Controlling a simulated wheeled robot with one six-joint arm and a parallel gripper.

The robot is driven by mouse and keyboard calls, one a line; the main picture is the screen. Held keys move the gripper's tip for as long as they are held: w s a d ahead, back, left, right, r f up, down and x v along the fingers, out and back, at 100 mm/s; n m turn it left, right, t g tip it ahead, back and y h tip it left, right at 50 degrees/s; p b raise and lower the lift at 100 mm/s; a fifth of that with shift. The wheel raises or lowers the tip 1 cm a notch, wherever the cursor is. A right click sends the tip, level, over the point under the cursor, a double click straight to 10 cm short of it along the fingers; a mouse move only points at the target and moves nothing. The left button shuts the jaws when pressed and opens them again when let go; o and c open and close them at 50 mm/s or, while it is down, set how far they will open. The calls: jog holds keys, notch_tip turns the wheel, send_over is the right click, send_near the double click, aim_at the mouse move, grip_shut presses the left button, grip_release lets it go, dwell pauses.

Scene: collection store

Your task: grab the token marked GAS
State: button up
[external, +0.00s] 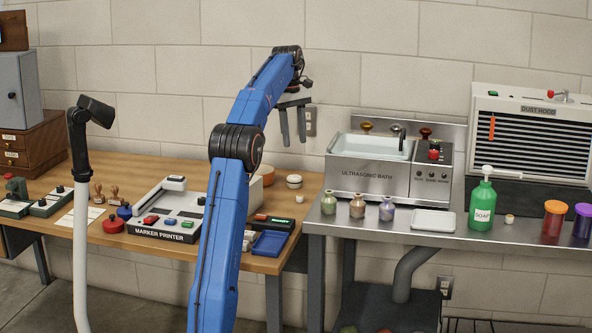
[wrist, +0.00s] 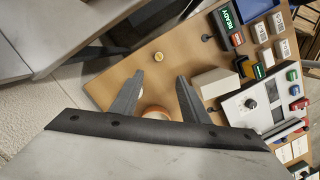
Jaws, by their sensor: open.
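Several small white tokens (wrist: 276,22) with dark lettering lie on the wooden bench at the upper right of the wrist view. Their words are too small and turned to read, so I cannot tell which is marked GAS. In the external view, white pieces (external: 248,238) show beside the blue tray, partly hidden by my arm. My gripper (external: 294,142) is open and empty, raised above the back right of the bench. In the wrist view its fingers (wrist: 158,82) point toward the bench's edge area, well apart from the tokens.
A blue tray (external: 269,244) and a unit with a lit READY display (wrist: 230,18) are near the tokens. The marker printer (external: 165,213) stands left of my arm. A small brass-coloured round piece (wrist: 242,67) sits on bare wood. The steel bench with the ultrasonic bath (external: 372,176) is right.

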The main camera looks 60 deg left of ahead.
aim_at(300, 196)
jog(key=f, duration=0.6)
jog(key=d+f, duration=0.1)
jog(key=f, duration=0.5)
jog(key=d+f, duration=0.1)
jog(key=f, duration=0.6)
jog(key=shift+w+d, duration=0.2)
jog(key=shift+w, duration=0.1)
jog(key=shift+r, duration=0.1)
grip_shut()
